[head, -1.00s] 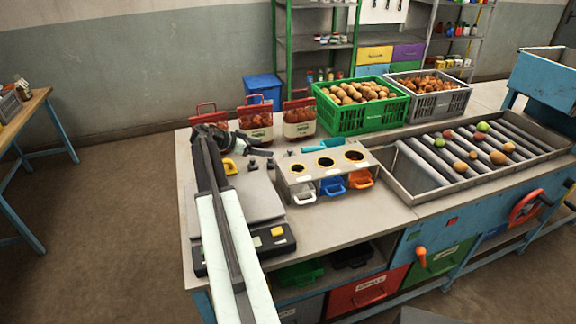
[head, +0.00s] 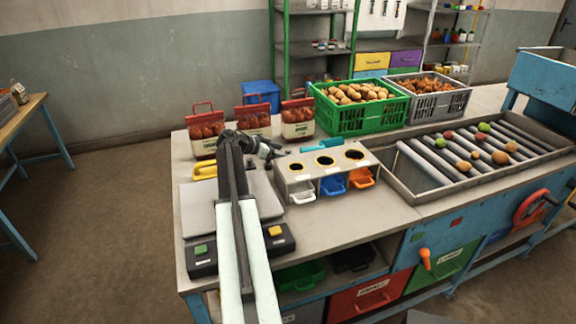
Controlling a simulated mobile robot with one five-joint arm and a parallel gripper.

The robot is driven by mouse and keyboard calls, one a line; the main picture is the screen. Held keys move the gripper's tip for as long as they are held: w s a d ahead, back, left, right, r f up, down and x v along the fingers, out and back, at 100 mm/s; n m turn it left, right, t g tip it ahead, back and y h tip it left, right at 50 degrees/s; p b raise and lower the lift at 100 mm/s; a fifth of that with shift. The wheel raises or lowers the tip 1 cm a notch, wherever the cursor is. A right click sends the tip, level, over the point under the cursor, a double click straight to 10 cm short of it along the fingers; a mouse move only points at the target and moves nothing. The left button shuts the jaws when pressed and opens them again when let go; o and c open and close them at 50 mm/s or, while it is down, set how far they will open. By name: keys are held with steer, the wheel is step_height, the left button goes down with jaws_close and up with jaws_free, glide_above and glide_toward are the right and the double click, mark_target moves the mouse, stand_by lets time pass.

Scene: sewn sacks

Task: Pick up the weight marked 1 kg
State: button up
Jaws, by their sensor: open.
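My gripper (head: 272,150) is at the end of my dark arm, over the back of the bench, just left of the box with three round holes. It is small and dark here, and its jaws are open with nothing seen in them. One small dark weight (head: 269,165) shows just below the gripper, behind the scale's right side. Another dark shape close to my arm is partly hidden. I cannot read a 1 kg mark on any weight. I cannot tell whether the gripper touches one.
The flat scale (head: 188,212) lies under my arm, with a yellow-handled tool (head: 205,171) behind it. Red-topped sacks (head: 298,120) stand behind the gripper. The three-hole box (head: 300,180) is close on the right. A green crate (head: 345,118) of potatoes stands further back.

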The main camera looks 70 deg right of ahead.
steer(key=shift+x, duration=1.15)
steer(key=shift+c, duration=0.7)
jaws_close()
steer(key=shift+r, duration=0.1)
step_height(320, 180, up, 10)
steer(key=p, duration=1)
